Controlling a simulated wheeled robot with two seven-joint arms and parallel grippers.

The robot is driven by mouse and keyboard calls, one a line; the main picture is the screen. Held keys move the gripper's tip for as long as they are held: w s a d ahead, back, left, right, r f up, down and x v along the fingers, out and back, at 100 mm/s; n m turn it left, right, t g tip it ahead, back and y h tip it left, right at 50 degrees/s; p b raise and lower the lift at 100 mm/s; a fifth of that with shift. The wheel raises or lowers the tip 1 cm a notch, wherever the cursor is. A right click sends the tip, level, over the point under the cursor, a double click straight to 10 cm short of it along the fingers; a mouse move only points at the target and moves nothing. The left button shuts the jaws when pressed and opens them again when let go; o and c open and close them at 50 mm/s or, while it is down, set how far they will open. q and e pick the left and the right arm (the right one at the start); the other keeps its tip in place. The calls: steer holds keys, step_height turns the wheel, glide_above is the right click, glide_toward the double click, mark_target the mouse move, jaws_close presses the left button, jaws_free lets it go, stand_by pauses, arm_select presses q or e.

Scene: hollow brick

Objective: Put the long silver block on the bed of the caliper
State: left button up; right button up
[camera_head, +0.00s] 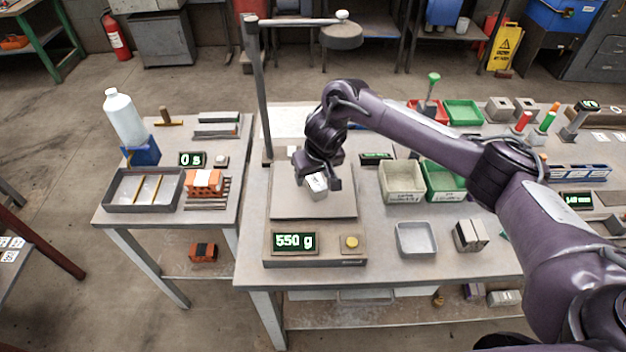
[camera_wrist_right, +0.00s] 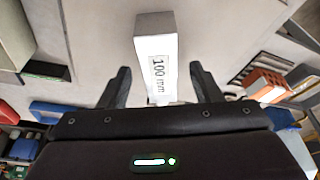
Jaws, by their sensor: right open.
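A silver block (camera_head: 317,184) with a white label stands on the plate of a scale (camera_head: 290,205). In the right wrist view the block (camera_wrist_right: 156,40) reads "100 mm". My right gripper (camera_head: 320,180) is over the scale, pointing down. Its open fingers (camera_wrist_right: 160,85) are on either side of the block, with a gap on each side. A device with a green display (camera_head: 577,200) at the right edge seems to be the caliper; its reading is too small to be sure of, and my arm hides part of that area. My left gripper is not in view.
The scale's display (camera_head: 295,241) reads 550 g. A grey tray (camera_head: 416,239) and another metal block (camera_head: 469,236) are right of the scale. A cream bin (camera_head: 403,183) and a green bin (camera_head: 443,180) stand behind them. A pole (camera_head: 262,90) rises behind the scale.

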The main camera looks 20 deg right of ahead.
steer(key=shift+f, duration=0.2)
stand_by(0.4)
steer(key=shift+w+r, duration=0.1)
jaws_close()
